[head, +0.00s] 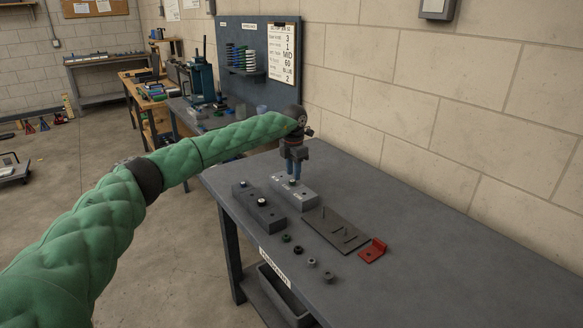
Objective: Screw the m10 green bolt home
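My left gripper (294,178) comes down over the light grey block (308,200) on the table, its blue fingertips close above the block's top. A dark bit shows at the fingertips, too small to identify; I cannot tell whether the fingers hold it. A darker grey block (270,218) stands just left, with dark and pale round pieces on top. A small dark greenish round piece (286,238) lies in front of the blocks, possibly the green bolt or a nut. No green bolt can be made out for certain. My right gripper is out of view.
More small round parts (311,262) lie in a row toward the front edge. A dark flat plate (338,232) with thin dark marks and a red bracket (373,251) lie to the right. The right side of the grey table (450,270) is clear. A wall stands behind.

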